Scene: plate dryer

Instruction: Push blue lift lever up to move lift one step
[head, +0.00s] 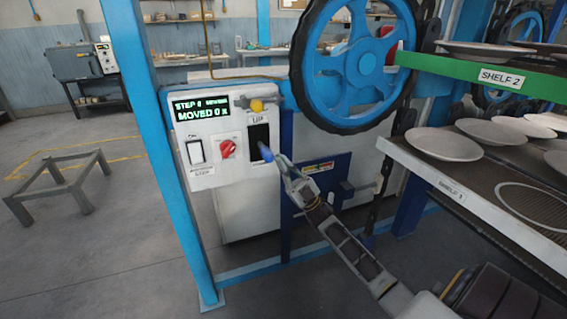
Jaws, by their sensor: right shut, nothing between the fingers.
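The blue lift lever (266,153) sticks out from the black slot below the "UP" label, at the right side of the white control panel (205,172). Its blue tip hangs near the lower part of the slot. My right gripper (281,164) is shut and holds nothing. Its fingertips are right beside the lever tip, slightly to the right and below; I cannot tell whether they touch. The green-lit display (200,108) reads "STEP 0" and "MOVED 0 X", with small text unclear. My left gripper is not in view.
A red knob (228,148) and a white switch (195,152) sit left of the lever. A yellow knob (257,105) is above. A big blue wheel (363,62) stands at upper right. Shelves with plates (443,144) are at right. A blue post (153,130) borders the panel's left.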

